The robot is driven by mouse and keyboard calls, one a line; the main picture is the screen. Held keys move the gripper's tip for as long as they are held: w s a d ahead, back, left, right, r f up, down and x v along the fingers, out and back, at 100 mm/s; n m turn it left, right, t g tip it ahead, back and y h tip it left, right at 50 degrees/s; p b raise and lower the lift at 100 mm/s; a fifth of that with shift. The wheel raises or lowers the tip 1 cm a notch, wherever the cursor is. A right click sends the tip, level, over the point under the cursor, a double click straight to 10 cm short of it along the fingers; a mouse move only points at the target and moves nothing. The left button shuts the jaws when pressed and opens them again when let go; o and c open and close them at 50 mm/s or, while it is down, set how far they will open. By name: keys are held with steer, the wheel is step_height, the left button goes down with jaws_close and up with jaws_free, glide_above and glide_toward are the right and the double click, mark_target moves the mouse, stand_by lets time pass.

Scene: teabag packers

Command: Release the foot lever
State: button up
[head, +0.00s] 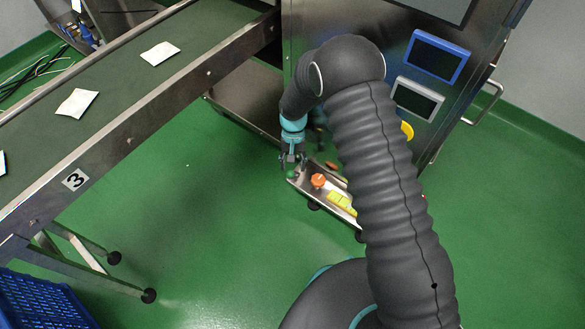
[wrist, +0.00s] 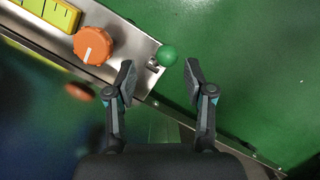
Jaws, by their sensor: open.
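A small lever with a round green knob (wrist: 167,56) sticks out at the end of a low metal panel (wrist: 140,45) in the wrist view. I take it for the foot lever. The knob also shows in the head view (head: 291,174), just below my gripper (head: 292,162). In the wrist view my gripper (wrist: 160,77) is open, with one finger on each side of the knob. The fingers look apart from the knob, though the height between them is hard to judge. Whether the lever is pressed or up cannot be told.
The panel also carries an orange dial (wrist: 93,45) and a yellow part (wrist: 50,12). A steel cabinet with a blue-framed screen (head: 437,56) stands behind. A conveyor (head: 130,140) with white packets (head: 77,103) runs at left. The green floor (head: 215,230) before the panel is clear.

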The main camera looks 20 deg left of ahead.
steer(key=s+v, duration=0.1)
steer(key=v, duration=0.4)
steer(key=shift+d+r, duration=0.25)
steer(key=shift+r, duration=0.3)
